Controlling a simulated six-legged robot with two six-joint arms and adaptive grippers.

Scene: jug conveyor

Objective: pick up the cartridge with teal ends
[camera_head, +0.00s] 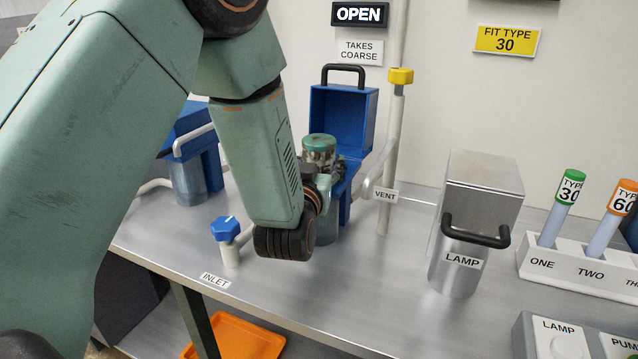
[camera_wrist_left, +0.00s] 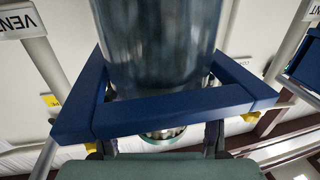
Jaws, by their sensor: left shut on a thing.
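The cartridge with teal ends (camera_head: 319,143) stands upright at the open blue housing (camera_head: 343,118), its teal top showing above the housing. In the left wrist view a teal-rimmed end of it (camera_wrist_left: 163,138) shows between the fingers, beyond the blue frame (camera_wrist_left: 180,110). My left gripper (camera_head: 328,180) is shut on the cartridge; its fingers (camera_wrist_left: 160,142) stand at either side of it. My arm and wrist hide much of the cartridge and housing in the head view. I cannot tell how far the cartridge sits inside the housing. My right gripper is not in view.
A vent pipe (camera_head: 391,150) with a yellow knob stands close right of the housing. A blue inlet knob (camera_head: 225,228) and a second blue housing (camera_head: 190,125) are to the left. A metal lamp box (camera_head: 483,190) and a tube rack (camera_head: 560,262) stand right.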

